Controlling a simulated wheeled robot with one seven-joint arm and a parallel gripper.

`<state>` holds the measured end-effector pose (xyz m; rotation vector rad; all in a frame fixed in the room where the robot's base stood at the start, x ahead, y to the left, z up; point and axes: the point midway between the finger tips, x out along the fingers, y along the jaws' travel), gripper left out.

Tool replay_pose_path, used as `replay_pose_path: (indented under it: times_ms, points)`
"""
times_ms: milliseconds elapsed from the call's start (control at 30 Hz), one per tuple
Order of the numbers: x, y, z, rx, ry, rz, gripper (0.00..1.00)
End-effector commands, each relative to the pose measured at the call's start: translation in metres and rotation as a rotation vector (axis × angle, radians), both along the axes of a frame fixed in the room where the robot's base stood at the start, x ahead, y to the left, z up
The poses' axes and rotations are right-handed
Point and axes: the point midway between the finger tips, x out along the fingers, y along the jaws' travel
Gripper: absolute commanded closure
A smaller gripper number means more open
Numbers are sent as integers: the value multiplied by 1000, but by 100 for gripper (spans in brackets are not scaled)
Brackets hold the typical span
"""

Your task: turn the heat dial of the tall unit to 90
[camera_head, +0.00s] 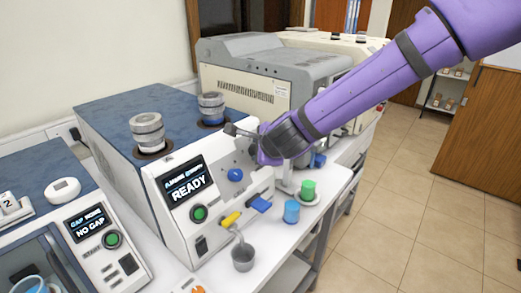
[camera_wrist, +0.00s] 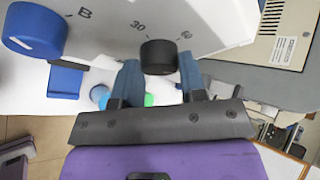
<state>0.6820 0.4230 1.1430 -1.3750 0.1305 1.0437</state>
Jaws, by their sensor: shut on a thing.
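The tall unit (camera_head: 165,180) is a white cabinet with a blue top, and its display reads READY. The black heat dial (camera_wrist: 160,57) shows in the wrist view on the white panel, with the marks 30 and what looks like 60 beside it. My gripper (camera_wrist: 159,74) has its two blue fingers closed on either side of the dial. I cannot make out the dial's pointer or a 90 mark. In the head view my gripper (camera_head: 243,133) is at the right part of the unit's front and hides the dial.
A blue knob (camera_head: 235,175) marked B, a green button (camera_head: 199,213) and yellow (camera_head: 231,219) and blue (camera_head: 260,204) levers are on the unit's front. A grey machine (camera_head: 270,75) stands behind.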

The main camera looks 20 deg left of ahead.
Motion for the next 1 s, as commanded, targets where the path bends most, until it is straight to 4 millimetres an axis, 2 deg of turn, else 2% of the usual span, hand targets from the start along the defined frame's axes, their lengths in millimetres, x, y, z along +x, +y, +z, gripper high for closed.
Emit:
replay_pose_path:
  times_ms: [667,700,767,1000]
  points:
    - [0,-1,-1,19,52,-25,85]
    - [0,-1,-1,19,52,-25,52]
    - [0,-1,-1,19,51,-25,38]
    - [0,0,0,20,50,-24,36]
